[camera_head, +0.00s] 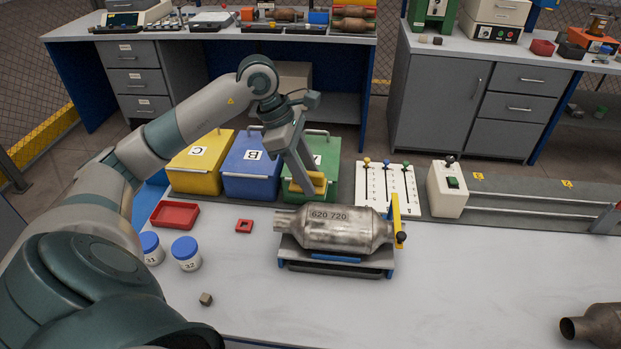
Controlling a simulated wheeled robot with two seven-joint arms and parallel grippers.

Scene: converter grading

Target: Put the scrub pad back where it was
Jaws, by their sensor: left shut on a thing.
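My left gripper (304,176) reaches over from the left and points down, shut on a yellow block-like pad (316,187), which looks like the scrub pad. The pad is in front of the green bin (328,160) and just behind the catalytic converter (340,228) marked 620 720. I cannot tell whether the pad touches anything below it. The converter lies on a cradle (306,257) with a yellow upright at its right end. My right gripper is not in view.
Yellow bin C (197,165) and blue bin B (250,168) stand left of the green bin. A red tray (175,214), a small red square (244,226) and two blue-lidded jars (185,252) are at left. A slider panel (387,187) stands behind the converter. The front table is mostly clear.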

